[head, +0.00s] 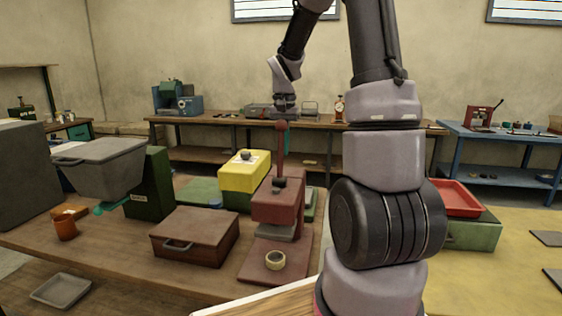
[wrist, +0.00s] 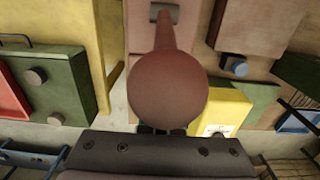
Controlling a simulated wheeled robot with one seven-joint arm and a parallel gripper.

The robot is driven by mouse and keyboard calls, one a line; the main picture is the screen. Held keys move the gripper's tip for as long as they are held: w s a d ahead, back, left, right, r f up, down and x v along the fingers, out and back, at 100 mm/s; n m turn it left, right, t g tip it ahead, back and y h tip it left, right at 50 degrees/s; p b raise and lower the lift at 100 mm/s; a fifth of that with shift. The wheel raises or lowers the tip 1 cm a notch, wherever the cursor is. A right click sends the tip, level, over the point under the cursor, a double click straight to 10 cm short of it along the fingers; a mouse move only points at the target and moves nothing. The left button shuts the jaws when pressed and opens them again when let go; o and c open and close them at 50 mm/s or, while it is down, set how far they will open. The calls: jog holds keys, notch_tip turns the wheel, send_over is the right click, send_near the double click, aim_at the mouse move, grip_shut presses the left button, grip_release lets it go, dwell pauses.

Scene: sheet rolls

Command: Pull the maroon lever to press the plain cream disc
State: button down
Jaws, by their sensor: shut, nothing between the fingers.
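The maroon press (head: 278,205) stands on the workbench with its lever (head: 281,150) pointing up to a round knob. The small round cream disc (head: 275,260) lies on the front of the press's base plate, apart from the press head. My gripper (head: 285,108) is shut and empty, just above and close to the knob. In the wrist view, the maroon knob (wrist: 168,88) fills the middle and largely hides my fingertips (wrist: 161,129). I cannot tell whether they touch it. The disc is not visible in the wrist view.
A brown lidded box (head: 195,235) stands left of the press and a yellow-topped box (head: 243,172) behind it. A red tray (head: 459,197) sits on a green box at right.

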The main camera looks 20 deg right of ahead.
jog(key=shift+w+d+r, duration=0.1)
jog(key=shift+w+d, duration=0.35)
jog(key=shift+w, duration=0.25)
notch_tip(320, 180, up, 10)
jog(key=w+d, duration=0.1)
jog(key=shift+w, duration=0.25)
dwell(0.4)
jog(key=s+a+r+n+t, duration=0.1)
jog(key=s+a+r+t, duration=0.1)
jog(key=s, duration=0.6)
jog(key=s+a+r+t+y, duration=0.1)
jog(key=s+a, duration=0.3)
jog(key=s, duration=0.4)
jog(key=s+a+r+n+t+y, duration=0.1)
jog(key=s+a+r+t, duration=0.2)
jog(key=s, duration=0.5)
jog(key=shift+s+a+n+t, duration=0.15)
jog(key=shift+a+n+t, duration=0.2)
jog(key=shift+t, duration=0.25)
